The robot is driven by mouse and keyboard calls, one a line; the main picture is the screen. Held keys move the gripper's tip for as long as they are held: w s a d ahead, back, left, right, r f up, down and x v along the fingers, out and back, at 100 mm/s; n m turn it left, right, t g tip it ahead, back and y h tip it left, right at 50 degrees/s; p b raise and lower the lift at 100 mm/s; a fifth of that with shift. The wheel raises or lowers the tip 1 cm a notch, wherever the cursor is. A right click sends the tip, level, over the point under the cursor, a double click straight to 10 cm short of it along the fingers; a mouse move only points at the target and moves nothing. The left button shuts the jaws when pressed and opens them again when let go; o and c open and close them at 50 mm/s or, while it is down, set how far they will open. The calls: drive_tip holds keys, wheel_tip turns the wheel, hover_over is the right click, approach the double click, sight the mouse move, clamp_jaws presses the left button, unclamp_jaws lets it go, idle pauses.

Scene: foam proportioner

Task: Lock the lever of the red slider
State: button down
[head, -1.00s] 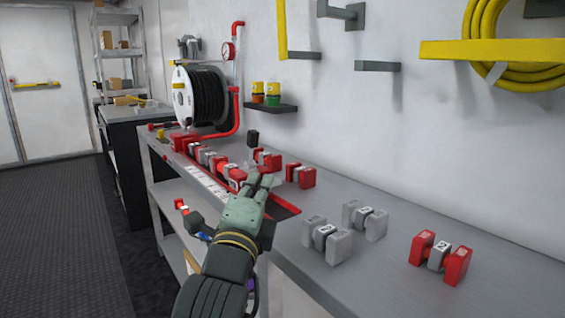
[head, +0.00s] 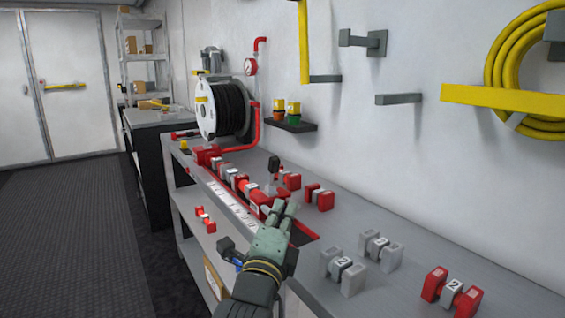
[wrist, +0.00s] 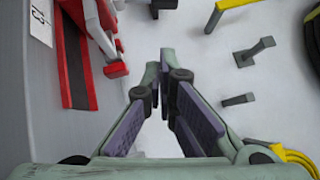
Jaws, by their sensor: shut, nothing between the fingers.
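A row of red and grey blocks lies along the red channel (head: 303,236) on the bench; a red block (head: 271,204) sits at its near end. I cannot tell for sure which one is the red slider. A lever with a black knob (head: 274,163) stands upright just behind the row. My gripper (head: 286,208) is shut and empty, over the near end of the channel. It hides part of the channel. In the wrist view my fingers (wrist: 160,68) point away from me, with a red part (wrist: 116,69) to their left, apart from them.
Red and grey numbered blocks (head: 453,293) and grey ones (head: 342,270) stand on the bench at right. A hose reel (head: 206,108) stands at the far end. A wall shelf (head: 290,124) holds small bottles. Brackets jut from the wall.

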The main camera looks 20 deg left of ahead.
sight(273, 174)
drive_tip(key=w+a+p, duration=0.1)
drive_tip(key=w+p, duration=0.1)
drive_tip(key=w, duration=0.1)
drive_tip(key=w+a+r+p, duration=0.1)
drive_tip(key=w+p, duration=0.1)
drive_tip(key=w, duration=0.1)
drive_tip(key=w+a+r+p, duration=0.1)
drive_tip(key=w+p, duration=0.1)
drive_tip(key=w, duration=0.1)
drive_tip(key=shift+w+a+r, duration=0.1)
drive_tip(key=shift+w+r, duration=0.15)
drive_tip(key=shift+w, duration=0.1)
drive_tip(key=shift+w+a, duration=0.25)
drive_tip(key=shift+a+r, duration=0.1)
drive_tip(key=shift+a, duration=0.05)
drive_tip(key=shift+r, duration=0.1)
drive_tip(key=shift+n, duration=0.3)
